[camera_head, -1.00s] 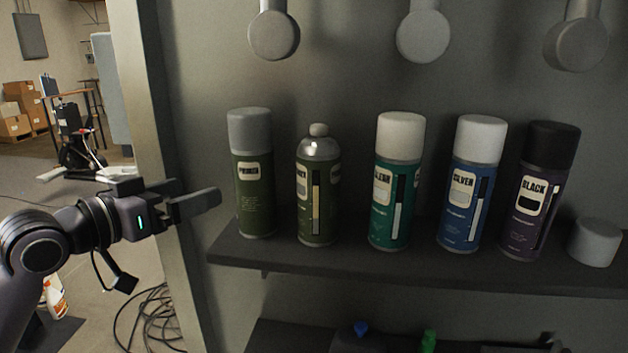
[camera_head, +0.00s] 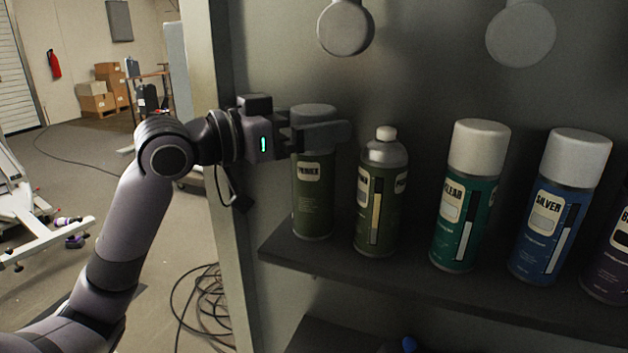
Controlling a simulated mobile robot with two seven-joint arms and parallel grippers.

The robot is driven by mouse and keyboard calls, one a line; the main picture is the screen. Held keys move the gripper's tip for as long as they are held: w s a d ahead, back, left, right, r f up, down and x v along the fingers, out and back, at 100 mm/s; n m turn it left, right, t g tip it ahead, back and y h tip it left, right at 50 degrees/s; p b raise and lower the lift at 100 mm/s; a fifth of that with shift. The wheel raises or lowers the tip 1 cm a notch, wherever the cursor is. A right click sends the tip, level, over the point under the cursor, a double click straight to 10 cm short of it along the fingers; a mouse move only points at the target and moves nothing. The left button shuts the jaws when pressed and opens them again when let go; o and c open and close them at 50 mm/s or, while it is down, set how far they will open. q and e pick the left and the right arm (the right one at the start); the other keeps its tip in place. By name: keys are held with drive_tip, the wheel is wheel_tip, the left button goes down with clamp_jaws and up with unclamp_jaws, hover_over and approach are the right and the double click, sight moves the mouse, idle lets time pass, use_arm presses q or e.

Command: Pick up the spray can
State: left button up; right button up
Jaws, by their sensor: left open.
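Several spray cans stand upright in a row on a dark shelf (camera_head: 400,280). At the left end is a green can with a grey cap, labelled PRIMER (camera_head: 314,205). My left gripper (camera_head: 325,133) is open at the height of its cap, with a finger across the front of the cap. I cannot tell whether it touches the can. To the right stand a green can with no large cap (camera_head: 382,195), a teal CLEAR can (camera_head: 466,200), a blue SILVER can (camera_head: 558,205) and a purple can (camera_head: 612,260) cut by the picture edge. My right gripper is not in view.
The cabinet's side edge (camera_head: 228,200) is just left of the shelf, close to my left arm. Round grey knobs (camera_head: 346,27) hang above the cans. Coiled black cables (camera_head: 203,305) lie on the floor. Boxes (camera_head: 97,97) stand far back.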

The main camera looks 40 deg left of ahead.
use_arm(q)
drive_tip(key=shift+x, duration=1.1)
drive_tip(key=c, duration=1.6)
drive_tip(key=shift+r, duration=0.15)
